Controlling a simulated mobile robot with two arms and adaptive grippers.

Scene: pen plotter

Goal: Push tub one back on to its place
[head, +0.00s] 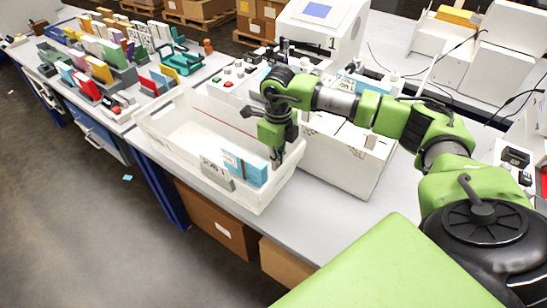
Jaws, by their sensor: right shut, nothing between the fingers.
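A long white open tub (158,143) sits on the grey bench top near its front edge. A blue and white box (244,167) stands inside the tub's right end. My right gripper (277,160) is shut and empty, pointing down at the right end of the tub, next to the blue box. I cannot tell whether its fingertips touch the tub. My left gripper is not in view.
A white cabinet (345,160) stands right of the tub, and a white machine (322,28) stands behind. Racks of coloured boxes and folders (100,68) fill the bench to the left. Some bare bench (288,222) shows in front of the cabinet.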

